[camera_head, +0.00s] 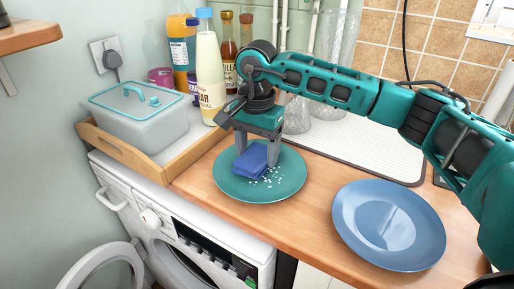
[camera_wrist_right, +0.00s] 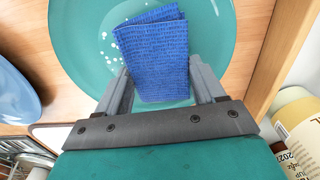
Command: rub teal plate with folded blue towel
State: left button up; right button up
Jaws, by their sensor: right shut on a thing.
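The teal plate (camera_head: 231,187) lies on the wooden counter in the head view, with small white specks on its right part. The folded blue towel (camera_head: 250,160) is between the fingers of my right gripper (camera_head: 256,155), over the middle of the plate. In the right wrist view the towel (camera_wrist_right: 155,55) is pinched between the two grey fingers of the gripper (camera_wrist_right: 162,88), with the teal plate (camera_wrist_right: 85,50) beneath it and white specks to its left. I cannot tell whether the towel presses on the plate. My left gripper is not in view.
A blue plate (camera_head: 388,225) lies to the right on the counter (camera_head: 300,228). A wooden tray (camera_head: 124,154) with a lidded container (camera_head: 140,112) is at the left. Bottles (camera_head: 208,75) and glasses (camera_head: 297,115) stand behind the gripper. A washing machine (camera_head: 190,235) is below the counter.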

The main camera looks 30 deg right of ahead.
jog(key=shift+f+b, duration=0.3)
jog(key=shift+f, duration=0.15)
jog(key=shift+s, duration=0.1)
